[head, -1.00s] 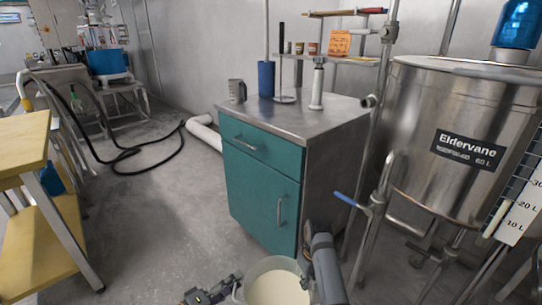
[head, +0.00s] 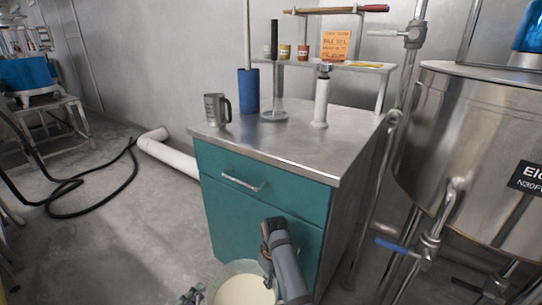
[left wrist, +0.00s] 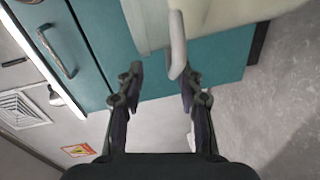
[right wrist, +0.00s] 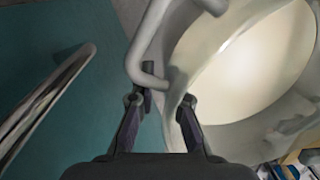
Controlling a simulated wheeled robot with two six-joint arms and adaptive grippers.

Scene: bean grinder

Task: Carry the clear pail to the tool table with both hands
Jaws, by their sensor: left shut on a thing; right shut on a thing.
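The clear pail (head: 222,275) with pale cream contents is at the bottom of the head view, low in front of the teal cabinet table (head: 290,150), apart from its steel top. In the left wrist view, my left gripper (left wrist: 162,82) is shut on a pale handle at the side of the pail (left wrist: 230,12). In the right wrist view, my right gripper (right wrist: 166,95) is shut on the pail's other side, at the handle and rim; the pail wall (right wrist: 240,120) is to its right. The pail's underside is hidden.
On the table stand a grey jug (head: 216,108), a blue cylinder (head: 248,91), a rod stand (head: 273,115) and a white tool (head: 321,100). The front top is bare. A steel tank (head: 470,150) with a blue-handled valve (head: 400,245) is at right. A white pipe (head: 172,158) and black hose lie left.

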